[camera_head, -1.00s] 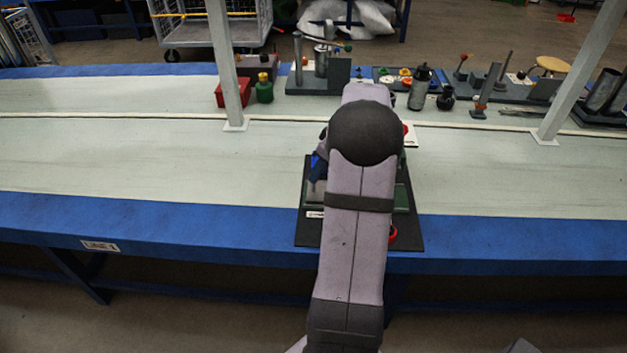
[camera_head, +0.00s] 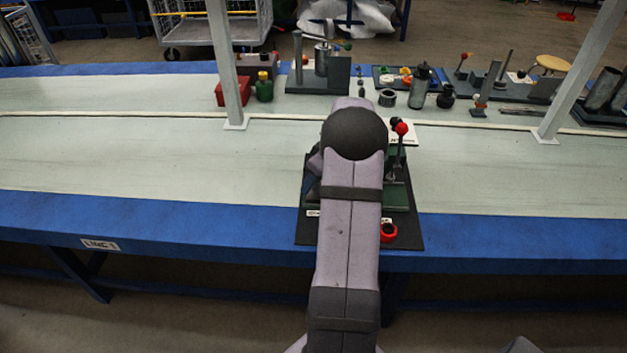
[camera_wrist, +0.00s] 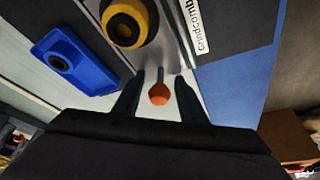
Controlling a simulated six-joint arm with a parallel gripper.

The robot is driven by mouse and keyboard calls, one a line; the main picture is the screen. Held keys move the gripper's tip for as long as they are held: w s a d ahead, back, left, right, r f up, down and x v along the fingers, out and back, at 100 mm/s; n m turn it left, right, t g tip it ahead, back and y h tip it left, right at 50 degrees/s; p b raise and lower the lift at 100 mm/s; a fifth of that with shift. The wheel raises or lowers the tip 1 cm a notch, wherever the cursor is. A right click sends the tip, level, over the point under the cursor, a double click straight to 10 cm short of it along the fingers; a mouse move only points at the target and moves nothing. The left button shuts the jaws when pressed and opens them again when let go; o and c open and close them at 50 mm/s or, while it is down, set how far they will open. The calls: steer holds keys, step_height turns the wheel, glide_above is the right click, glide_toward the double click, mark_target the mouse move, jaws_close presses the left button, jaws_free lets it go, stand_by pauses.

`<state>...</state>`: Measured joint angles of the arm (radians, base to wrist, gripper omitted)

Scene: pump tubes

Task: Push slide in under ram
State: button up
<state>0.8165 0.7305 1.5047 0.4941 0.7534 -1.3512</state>
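In the wrist view, my gripper (camera_wrist: 160,84) has its two dark fingers apart, with light gaps inside both. A small orange ball knob (camera_wrist: 158,95) on a thin stem shows between them, and I see no finger touching it. A blue block with a round dark hole (camera_wrist: 62,62) lies to the left, beside the grey fixture (camera_wrist: 178,50). A yellow ring with a dark centre (camera_wrist: 126,22) sits on the fixture. In the head view, my arm hides the gripper and most of the fixture. A red-knobbed lever (camera_head: 401,129) stands upright right of the arm. I cannot make out the slide or the ram.
The black base plate (camera_head: 410,234) lies at the bench's front edge, with a red ring (camera_head: 388,231) on it. Several tools and a green bottle (camera_head: 264,88) stand along the back. Two grey posts (camera_head: 225,65) rise from the bench. The bench left of the plate is clear.

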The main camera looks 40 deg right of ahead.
jaws_close()
steer(key=shift+s+d+b, duration=0.55)
steer(key=shift+s+d, duration=1.05)
steer(key=shift+d, duration=0.05)
jaws_free()
steer(key=shift+r, duration=0.15)
steer(key=shift+v, duration=3.55)
steer(key=shift+o, duration=0.3)
